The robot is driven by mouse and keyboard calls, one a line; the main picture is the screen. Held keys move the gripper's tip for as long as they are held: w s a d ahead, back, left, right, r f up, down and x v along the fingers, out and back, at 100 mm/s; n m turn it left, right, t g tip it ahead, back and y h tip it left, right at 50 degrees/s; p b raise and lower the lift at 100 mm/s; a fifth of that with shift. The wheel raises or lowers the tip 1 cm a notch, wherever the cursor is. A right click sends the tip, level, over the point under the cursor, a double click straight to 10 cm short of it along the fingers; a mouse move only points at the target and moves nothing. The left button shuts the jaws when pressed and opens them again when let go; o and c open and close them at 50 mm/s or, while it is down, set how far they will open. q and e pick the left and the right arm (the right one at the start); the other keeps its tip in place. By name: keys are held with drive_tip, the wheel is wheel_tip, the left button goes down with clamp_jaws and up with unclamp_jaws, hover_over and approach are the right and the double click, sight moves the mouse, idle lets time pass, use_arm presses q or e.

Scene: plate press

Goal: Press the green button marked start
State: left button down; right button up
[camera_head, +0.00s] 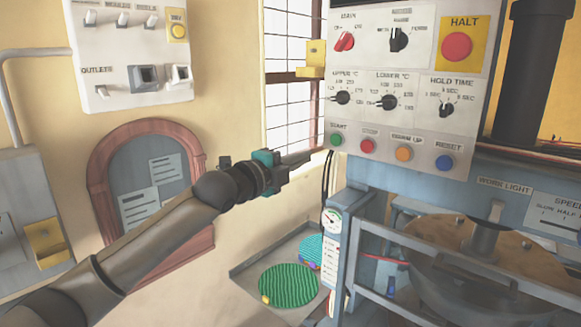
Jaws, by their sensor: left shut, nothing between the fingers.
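The green start button (336,139) is at the left end of the bottom row on the grey control panel (372,74), under the label START. My left gripper (318,152) reaches in from the left. Its fingers are shut and empty, with their tips just below and left of the green button in the picture. Whether they touch the panel cannot be told. The button face shows fully. My right gripper is not in view.
Red (367,146), orange (404,153) and blue (444,162) buttons share the row. A large red HALT button (457,47) sits above on yellow. The blue press frame (364,215) stands below right. A tray (247,285) with green round items lies low in the middle.

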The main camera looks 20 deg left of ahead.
use_arm(q)
drive_tip(key=v, duration=0.2)
drive_tip(key=shift+s+b, duration=0.3)
drive_tip(key=shift+s, duration=0.1)
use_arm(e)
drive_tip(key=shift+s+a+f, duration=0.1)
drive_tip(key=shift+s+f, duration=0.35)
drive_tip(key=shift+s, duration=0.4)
use_arm(q)
drive_tip(key=shift+a, duration=0.1)
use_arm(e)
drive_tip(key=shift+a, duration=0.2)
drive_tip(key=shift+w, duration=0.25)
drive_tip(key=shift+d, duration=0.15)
